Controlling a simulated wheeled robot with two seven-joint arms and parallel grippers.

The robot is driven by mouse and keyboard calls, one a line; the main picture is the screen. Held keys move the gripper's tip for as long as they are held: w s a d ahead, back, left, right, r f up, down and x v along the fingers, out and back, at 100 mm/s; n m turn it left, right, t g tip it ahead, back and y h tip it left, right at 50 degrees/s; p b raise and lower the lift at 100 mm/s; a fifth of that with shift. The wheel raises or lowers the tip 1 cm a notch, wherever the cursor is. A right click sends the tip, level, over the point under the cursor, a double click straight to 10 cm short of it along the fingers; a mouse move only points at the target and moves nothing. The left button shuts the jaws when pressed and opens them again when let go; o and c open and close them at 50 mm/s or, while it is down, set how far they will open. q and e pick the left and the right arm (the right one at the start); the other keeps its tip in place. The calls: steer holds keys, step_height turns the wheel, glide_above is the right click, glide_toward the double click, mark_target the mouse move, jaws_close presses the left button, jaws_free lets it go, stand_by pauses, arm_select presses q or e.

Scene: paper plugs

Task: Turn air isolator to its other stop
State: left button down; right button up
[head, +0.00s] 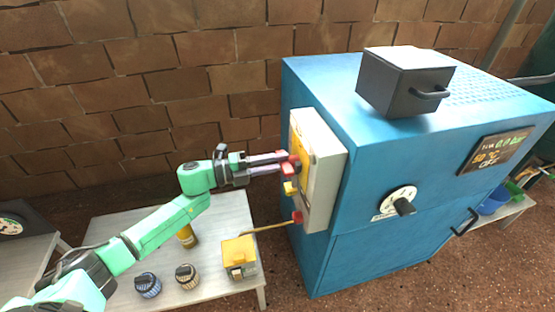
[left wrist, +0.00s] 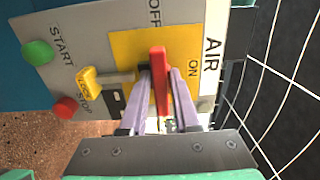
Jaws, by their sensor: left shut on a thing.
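The air isolator is a red lever handle (left wrist: 159,72) on a yellow plate (left wrist: 128,48) marked OFF and ON, beside the word AIR. In the left wrist view the handle runs up and down the picture, its upper end below the OFF label; ON is to its right. My left gripper (left wrist: 160,88) is shut on the handle, one finger on each side. In the head view my left gripper (head: 284,161) reaches from the left to the grey control panel (head: 322,165) on the blue machine. The handle's base is partly hidden by the fingers. My right gripper is out of view.
Beside the isolator are a yellow part (left wrist: 89,83), a green START button (left wrist: 37,52) and a red button (left wrist: 66,107). A low table (head: 226,208) below my left arm holds a yellow-topped box (head: 240,257) and knobbed round items (head: 187,276). A dark box (head: 404,82) stands on the machine (head: 365,220).

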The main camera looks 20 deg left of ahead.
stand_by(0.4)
arm_select(q)
steer(key=c, duration=0.8)
jaws_free()
steer(key=shift+o, duration=0.2)
steer(key=b+v, duration=0.1)
steer(key=v, duration=1.3)
steer(key=shift+s+a, duration=0.15)
steer(key=shift+a, duration=0.15)
